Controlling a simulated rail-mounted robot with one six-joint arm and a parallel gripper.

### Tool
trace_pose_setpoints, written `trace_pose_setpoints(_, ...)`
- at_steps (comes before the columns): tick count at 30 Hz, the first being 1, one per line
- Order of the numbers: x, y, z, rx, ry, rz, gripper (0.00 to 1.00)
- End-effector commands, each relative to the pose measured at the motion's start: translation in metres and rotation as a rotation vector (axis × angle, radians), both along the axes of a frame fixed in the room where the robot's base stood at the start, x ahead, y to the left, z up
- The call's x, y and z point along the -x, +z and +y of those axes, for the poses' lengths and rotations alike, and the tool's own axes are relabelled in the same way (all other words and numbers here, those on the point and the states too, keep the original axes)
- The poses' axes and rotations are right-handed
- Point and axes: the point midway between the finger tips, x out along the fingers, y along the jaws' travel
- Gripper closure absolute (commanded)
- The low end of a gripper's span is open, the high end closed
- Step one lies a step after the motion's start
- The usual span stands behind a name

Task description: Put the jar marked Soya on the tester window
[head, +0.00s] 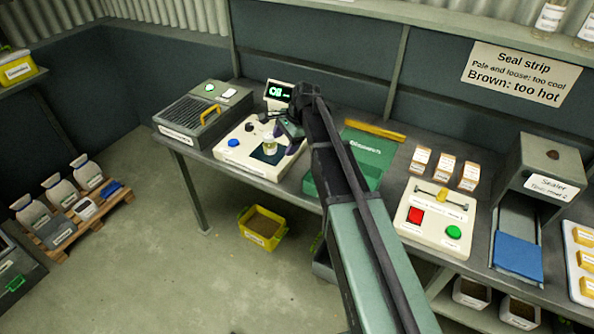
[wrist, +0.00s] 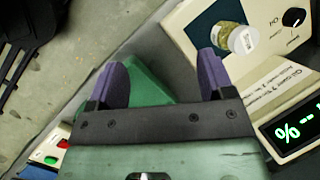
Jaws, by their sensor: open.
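A small jar (head: 270,146) with yellowish contents and a pale lid stands on the dark tester window (head: 265,156) of the cream tester (head: 240,158). In the wrist view the jar (wrist: 228,36) appears on the dark blue window (wrist: 203,24); its marking is too small to read. My gripper (head: 289,131) is just right of the jar in the head view. In the wrist view its purple fingers (wrist: 162,78) are spread with nothing between them, and the jar is beyond the right finger, apart from it.
The tester's lit display (head: 279,92) stands behind the window. A grey vented unit (head: 200,112) is to its left, a green case (head: 368,150) to its right beneath my arm. A button panel (head: 436,214), small labelled packs and the sealer (head: 540,170) stand further right.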

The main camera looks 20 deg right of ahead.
Motion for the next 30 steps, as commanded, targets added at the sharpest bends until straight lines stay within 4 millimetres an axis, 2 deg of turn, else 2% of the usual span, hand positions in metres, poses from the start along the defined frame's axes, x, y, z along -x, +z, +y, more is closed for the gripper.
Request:
trace_pose_setpoints(1,0.075,-0.004,0.015,0.084,0.219,-0.044,0.25)
trace_pose_setpoints(3,0.147,-0.008,0.023,0.203,0.558,-0.098,0.25)
trace_pose_setpoints(6,0.223,-0.011,0.025,0.316,0.963,-0.128,0.25)
trace_pose_setpoints(9,0.261,-0.012,0.023,0.369,1.201,-0.133,0.25)
trace_pose_setpoints(12,0.267,-0.012,0.022,0.382,1.276,-0.131,0.25)
trace_pose_setpoints(30,0.263,-0.012,0.022,0.379,1.271,-0.133,0.25)
